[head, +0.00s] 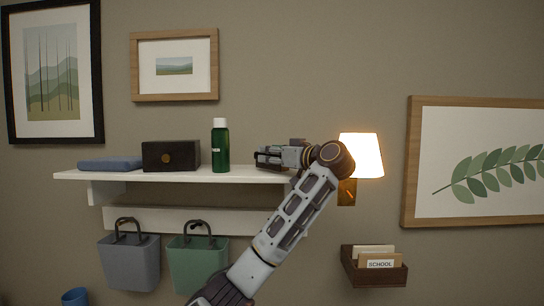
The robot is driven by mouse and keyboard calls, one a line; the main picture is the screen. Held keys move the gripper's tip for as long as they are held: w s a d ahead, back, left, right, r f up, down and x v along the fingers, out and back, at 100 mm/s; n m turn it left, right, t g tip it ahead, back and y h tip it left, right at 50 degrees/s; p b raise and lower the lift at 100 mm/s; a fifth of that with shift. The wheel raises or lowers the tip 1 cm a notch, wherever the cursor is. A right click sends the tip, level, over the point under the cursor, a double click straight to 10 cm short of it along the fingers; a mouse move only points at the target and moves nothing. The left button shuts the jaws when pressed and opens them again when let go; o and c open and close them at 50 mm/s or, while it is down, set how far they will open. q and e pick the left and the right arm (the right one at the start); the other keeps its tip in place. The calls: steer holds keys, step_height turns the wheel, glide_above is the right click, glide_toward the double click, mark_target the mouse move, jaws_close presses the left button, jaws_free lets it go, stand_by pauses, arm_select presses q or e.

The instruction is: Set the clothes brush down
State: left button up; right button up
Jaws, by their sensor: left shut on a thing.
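My left gripper (269,157) is at the right end of the white wall shelf (235,175), level with its top and pointing left. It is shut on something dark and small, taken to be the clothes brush. The brush is mostly hidden by the fingers, and I cannot make out its shape or whether it touches the shelf. My left arm rises from the bottom middle and covers the shelf's right end. My right gripper is out of view.
On the shelf stand a green bottle (220,148), a dark box (171,156) and a folded blue cloth (110,163). A grey bin (130,262) and a green bin (197,264) hang below. A lit lamp (361,156) and a letter holder (374,275) are right.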

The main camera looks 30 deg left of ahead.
arm_select(q)
steer(key=shift+f, duration=0.4)
steer(key=o, duration=1.1)
steer(key=shift+f, duration=0.1)
steer(key=shift+b+v, duration=1.1)
steer(key=shift+v, duration=2.4)
steer(key=shift+b+v, duration=0.6)
steer(key=shift+v, duration=1.95)
